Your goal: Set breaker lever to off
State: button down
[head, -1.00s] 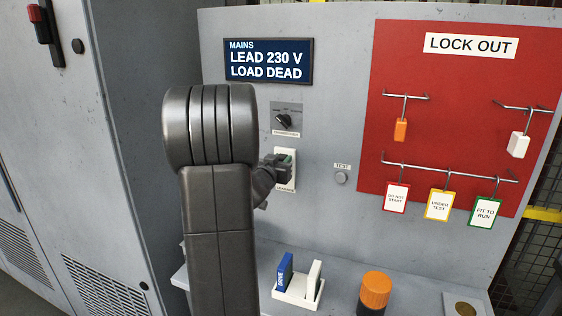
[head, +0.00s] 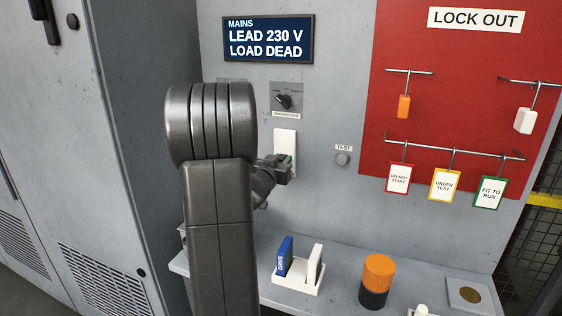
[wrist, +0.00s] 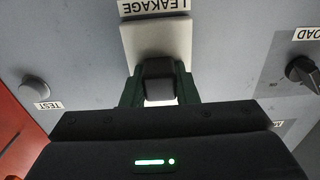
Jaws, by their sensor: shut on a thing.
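The breaker is a pale plate (head: 285,141) on the grey panel, below the rotary transfer knob. In the wrist view its plate (wrist: 158,38) shows upside down next to a LEAKAGE label (wrist: 154,5). A black lever (wrist: 158,80) stands out from the plate. My gripper (head: 284,168) is at the lower part of the plate, and its green-lined fingers sit on both sides of the lever in the wrist view (wrist: 159,92), shut on it. In the head view the gripper hides the lever and the label.
The transfer knob (head: 284,101) is just above, and the TEST button (head: 342,159) is to the right. A red lock-out board (head: 455,110) holds hanging tags. On the shelf below are a small white holder (head: 292,285) and an orange-black cylinder (head: 377,280).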

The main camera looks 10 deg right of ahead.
jog(key=c, duration=1.1)
grip_release()
jog(key=shift+f, duration=0.25)
jog(key=b+v, duration=0.2)
jog(key=v, duration=1.2)
jog(key=shift+w, duration=0.1)
jog(key=p+x, duration=0.2)
jog(key=x, duration=1.1)
jog(key=shift+w+d+r, duration=0.1)
jog(key=shift+w+d, duration=0.05)
jog(key=shift+d, duration=0.05)
jog(key=shift+w+d+r+p, duration=0.15)
jog(key=shift+w+r+p, duration=0.1)
jog(key=shift+r+p, duration=0.05)
jog(key=shift+s+r, duration=0.15)
jog(key=shift+r, duration=0.2)
